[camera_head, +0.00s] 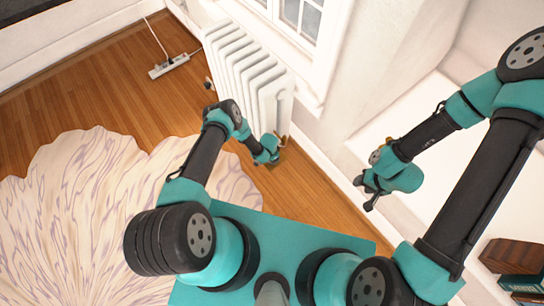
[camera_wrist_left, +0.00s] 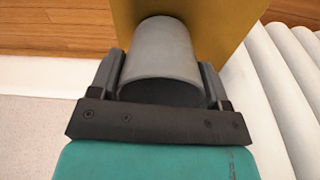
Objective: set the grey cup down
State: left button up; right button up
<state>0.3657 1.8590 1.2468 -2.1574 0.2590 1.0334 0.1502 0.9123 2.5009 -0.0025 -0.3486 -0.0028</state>
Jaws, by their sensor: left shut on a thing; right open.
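The grey cup (camera_wrist_left: 160,50) is between the two fingers of my left gripper (camera_wrist_left: 160,78) in the left wrist view, with a finger on each side of it. The cup's round rim is toward the camera. Beyond it is a flat mustard-yellow surface (camera_wrist_left: 215,25); I cannot tell whether the cup touches it. In the head view my left gripper (camera_head: 271,152) is low beside the radiator, and the cup is hidden or too small to make out. My right gripper (camera_head: 364,194) is open and empty, near the white wall on the right.
A white ribbed radiator (camera_head: 250,75) stands close to my left gripper, and its ribs show in the wrist view (camera_wrist_left: 275,85). A power strip (camera_head: 169,66) lies on the wooden floor (camera_head: 100,85). A pale rug (camera_head: 75,210) lies left. Books (camera_head: 515,270) are at lower right.

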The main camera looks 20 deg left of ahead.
pick_arm(q)
jog(key=shift+f, duration=0.15)
jog(key=o, duration=1)
jog(key=shift+c, duration=0.2)
notch_tip(320, 180, up, 12)
jog(key=s+a, duration=0.1)
jog(key=shift+r, duration=0.2)
dwell(0.4)
